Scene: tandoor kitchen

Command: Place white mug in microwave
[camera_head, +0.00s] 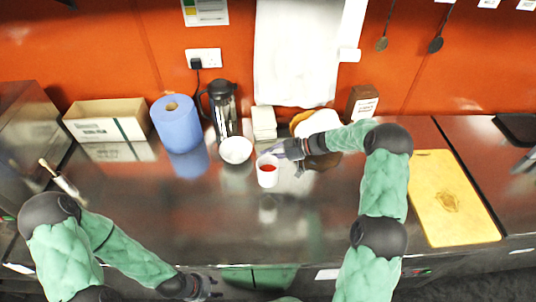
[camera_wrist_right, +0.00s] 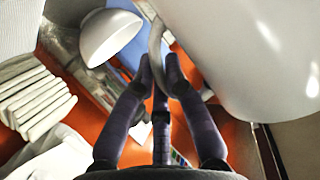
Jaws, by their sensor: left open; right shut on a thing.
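The white mug (camera_head: 267,177) is upright near the middle of the metal counter, with red showing inside it. My right gripper (camera_head: 279,153) is at its upper right side. In the right wrist view the fingers (camera_wrist_right: 160,75) are closed on the mug's curved handle (camera_wrist_right: 156,45), and the mug body (camera_wrist_right: 250,50) fills the upper right. I cannot tell whether the mug's base touches the counter. My left gripper (camera_head: 212,286) is open and empty at the front edge, partly cut off. A dark metal box (camera_head: 35,135) at the far left may be the microwave; its front is unclear.
A white bowl (camera_head: 236,150) is close left of the mug, before a black-topped flask (camera_head: 222,108). A blue paper roll (camera_head: 176,123) and cardboard box (camera_head: 107,120) stand further left. A yellow board (camera_head: 450,200) lies right. The front-middle counter (camera_head: 215,225) is clear.

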